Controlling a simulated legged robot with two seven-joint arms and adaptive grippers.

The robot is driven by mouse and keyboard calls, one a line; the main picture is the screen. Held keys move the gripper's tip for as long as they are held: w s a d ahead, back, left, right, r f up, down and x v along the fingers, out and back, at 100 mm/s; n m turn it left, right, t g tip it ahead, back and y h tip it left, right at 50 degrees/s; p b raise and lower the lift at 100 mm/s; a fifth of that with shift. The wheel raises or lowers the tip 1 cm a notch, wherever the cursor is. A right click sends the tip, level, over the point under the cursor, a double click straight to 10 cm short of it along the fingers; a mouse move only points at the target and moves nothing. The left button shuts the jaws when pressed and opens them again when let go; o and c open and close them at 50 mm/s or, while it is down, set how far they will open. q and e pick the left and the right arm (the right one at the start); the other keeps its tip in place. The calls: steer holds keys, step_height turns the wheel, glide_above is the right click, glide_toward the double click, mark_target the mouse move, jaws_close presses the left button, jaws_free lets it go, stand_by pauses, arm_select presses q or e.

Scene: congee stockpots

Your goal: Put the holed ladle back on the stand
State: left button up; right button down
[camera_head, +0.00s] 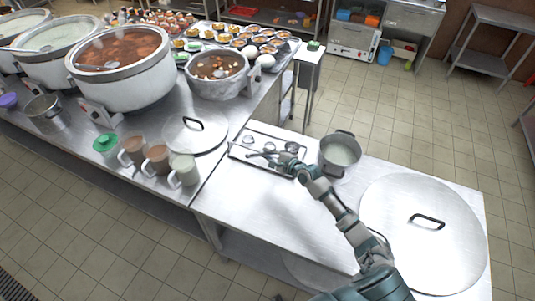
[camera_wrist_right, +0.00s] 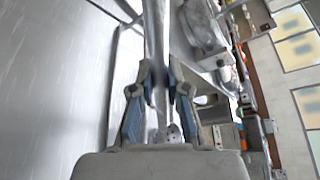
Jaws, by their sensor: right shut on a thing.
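My right gripper (camera_head: 283,161) is shut on the metal holed ladle (camera_head: 262,155). It is over the shallow metal stand (camera_head: 236,152) on the near counter. In the right wrist view, the gripper (camera_wrist_right: 160,78) has a long metal shaft (camera_wrist_right: 155,35) between its blue-grey fingers, and a holed piece (camera_wrist_right: 168,133) shows near the palm. Several round shapes show on the stand behind the gripper. Whether the ladle touches the stand cannot be told. My left gripper is not in view.
A grey pot (camera_head: 340,154) stands close right of the gripper. A large lid (camera_head: 422,235) lies at the right of the counter. Another lid (camera_head: 195,131), mugs (camera_head: 157,160) and large stockpots (camera_head: 122,65) are at the left. The counter (camera_head: 245,205) is bare in front of the stand.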

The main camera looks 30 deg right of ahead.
steer(key=shift+d+f, duration=0.1)
steer(key=shift+d, duration=0.1)
steer(key=shift+a, duration=0.4)
steer(key=c, duration=1.1)
jaws_free()
steer(key=shift+a, duration=0.1)
steer(key=shift+s+d, duration=0.1)
steer(key=shift+d, duration=0.25)
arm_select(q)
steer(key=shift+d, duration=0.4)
arm_select(e)
steer(key=v, duration=0.7)
steer(key=shift+s, duration=0.3)
steer(key=shift+d, duration=0.1)
